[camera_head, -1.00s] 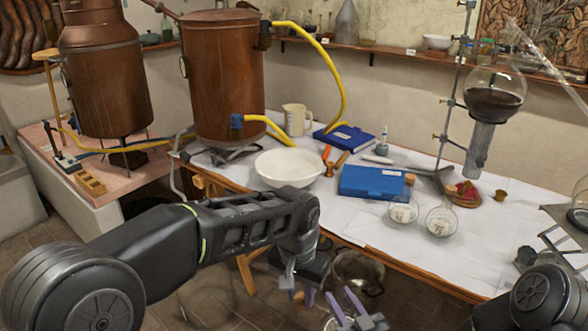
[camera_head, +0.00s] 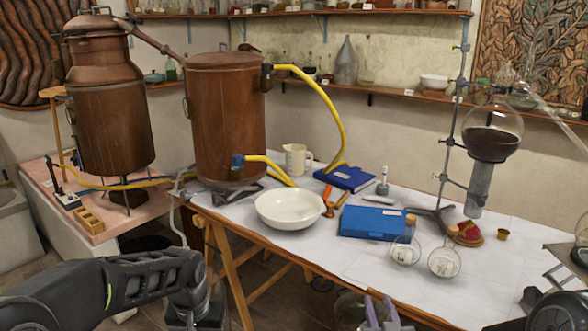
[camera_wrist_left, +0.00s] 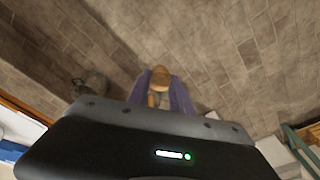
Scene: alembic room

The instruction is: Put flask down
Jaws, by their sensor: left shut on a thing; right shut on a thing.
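My left gripper (camera_wrist_left: 162,95) is shut on a corked piece, probably a flask's neck. Its brown cork (camera_wrist_left: 160,75) shows between the purple fingers in the left wrist view, with the floor behind; the body below is hidden. In the head view only that arm's wrist shows, at the bottom left. My right gripper (camera_head: 380,311) shows purple fingers at the bottom edge, in front of the table. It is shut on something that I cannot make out. Two round corked flasks, a left one (camera_head: 404,251) and a right one (camera_head: 444,263), stand on the white-topped table (camera_head: 330,249).
A white bowl (camera_head: 290,209), a blue case (camera_head: 371,224) and a blue book (camera_head: 347,178) lie on the table. A metal stand (camera_head: 447,165) holds a large dark-filled flask (camera_head: 492,132). Copper vessels stand at the left. The table's front strip is mostly clear.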

